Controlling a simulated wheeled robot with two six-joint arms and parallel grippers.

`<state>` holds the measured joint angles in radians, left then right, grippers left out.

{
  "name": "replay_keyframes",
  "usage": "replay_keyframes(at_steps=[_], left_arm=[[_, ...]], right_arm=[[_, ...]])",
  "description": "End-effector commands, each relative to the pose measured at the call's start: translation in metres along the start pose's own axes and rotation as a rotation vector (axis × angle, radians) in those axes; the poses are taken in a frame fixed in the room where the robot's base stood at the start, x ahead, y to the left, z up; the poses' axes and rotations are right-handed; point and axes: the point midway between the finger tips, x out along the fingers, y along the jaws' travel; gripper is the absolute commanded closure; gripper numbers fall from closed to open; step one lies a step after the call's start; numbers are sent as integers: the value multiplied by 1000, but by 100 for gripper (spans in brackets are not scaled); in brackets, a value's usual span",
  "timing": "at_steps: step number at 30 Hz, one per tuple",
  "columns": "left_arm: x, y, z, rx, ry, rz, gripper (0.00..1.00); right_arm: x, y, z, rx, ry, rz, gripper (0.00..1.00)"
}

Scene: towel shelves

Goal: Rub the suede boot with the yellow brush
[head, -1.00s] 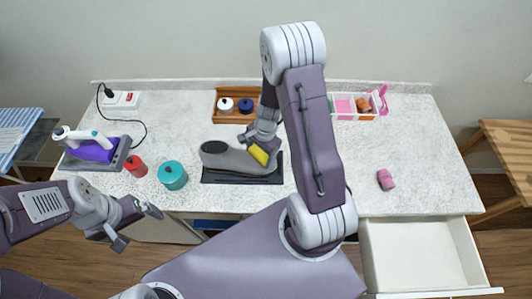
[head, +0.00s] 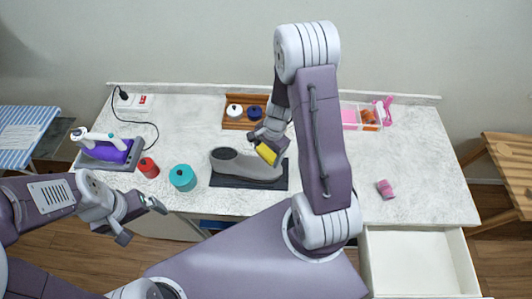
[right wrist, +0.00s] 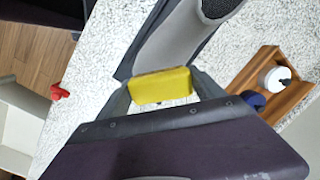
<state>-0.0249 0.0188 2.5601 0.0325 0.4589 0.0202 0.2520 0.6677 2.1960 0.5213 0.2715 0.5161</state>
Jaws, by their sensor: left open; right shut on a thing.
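The grey suede boot (head: 240,167) lies on its side on a dark mat (head: 222,183) on the counter, its dark opening to the left. The yellow brush (head: 266,153) is in my right gripper (head: 270,145), at the right part of the boot in the head view. In the right wrist view, the yellow brush (right wrist: 160,86) is held between the fingers, close to the grey boot (right wrist: 172,42); whether they touch is unclear. My left gripper (head: 138,218) is open and empty in front of the counter's left part.
An iron (head: 108,149) on its stand, a red jar (head: 149,168) and a teal jar (head: 182,177) stand left of the boot. A wooden tray (head: 233,123) with pots is behind. A pink item (head: 385,189) lies right; an open drawer (head: 415,260) juts out below.

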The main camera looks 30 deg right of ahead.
Motion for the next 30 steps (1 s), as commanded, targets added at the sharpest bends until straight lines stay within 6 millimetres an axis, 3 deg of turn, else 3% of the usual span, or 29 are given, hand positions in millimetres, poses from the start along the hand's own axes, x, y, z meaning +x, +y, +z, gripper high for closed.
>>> replay_keyframes(at_steps=[5,12,30], left_arm=[[-4,0,0,0,0,0,2],[-29,0,-3,0,0,0,2],[-27,0,-3,0,0,0,2]], right_arm=[[-5,0,0,0,1,-1,67],[-32,-1,0,0,1,-1,67],[-30,0,0,-2,5,5,67]])
